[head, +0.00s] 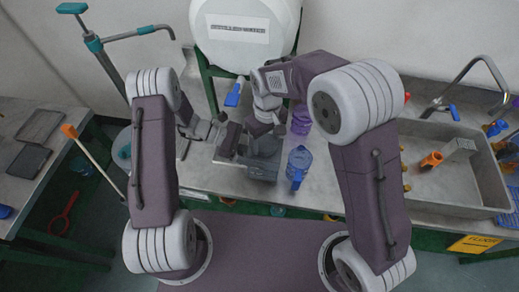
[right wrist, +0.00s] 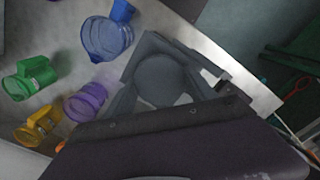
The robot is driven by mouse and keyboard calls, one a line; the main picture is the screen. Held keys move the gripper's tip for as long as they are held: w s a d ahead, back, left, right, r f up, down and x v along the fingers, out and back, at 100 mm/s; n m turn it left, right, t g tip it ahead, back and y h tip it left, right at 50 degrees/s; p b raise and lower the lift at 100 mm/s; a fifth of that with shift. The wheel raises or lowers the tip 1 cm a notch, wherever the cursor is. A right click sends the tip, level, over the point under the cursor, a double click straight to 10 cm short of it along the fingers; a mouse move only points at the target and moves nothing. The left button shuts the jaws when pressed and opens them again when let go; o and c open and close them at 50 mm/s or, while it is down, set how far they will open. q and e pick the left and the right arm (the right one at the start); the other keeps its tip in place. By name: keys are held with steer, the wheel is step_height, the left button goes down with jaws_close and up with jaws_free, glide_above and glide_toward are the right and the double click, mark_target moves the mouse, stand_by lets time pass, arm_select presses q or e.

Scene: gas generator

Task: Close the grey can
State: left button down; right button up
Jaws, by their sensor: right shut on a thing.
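The grey can (head: 262,167) stands on the metal bench near its front edge, in the middle of the head view. Its top is partly hidden by my grippers. In the right wrist view a grey body with a round grey part (right wrist: 160,78) shows close in front of my gripper. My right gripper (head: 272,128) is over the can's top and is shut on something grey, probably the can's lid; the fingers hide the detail. My left gripper (head: 230,142) is at the can's left side, and its jaws are too small to read.
A blue jug (head: 298,165) stands close to the right of the can, with a purple jug (head: 301,120) behind it. Green (right wrist: 30,78) and yellow (right wrist: 38,126) jugs show in the right wrist view. A white tank (head: 245,35) is behind; a sink (head: 450,175) is at right.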

steer(key=m, duration=0.6)
steer(key=shift+w+a+m, duration=0.1)
steer(key=shift+m, duration=0.3)
steer(key=m, duration=0.9)
steer(key=shift+m, duration=0.3)
steer(key=shift+c, duration=0.2)
steer(key=m, duration=0.5)
steer(key=o, duration=1.6)
steer(key=shift+r, duration=2.25)
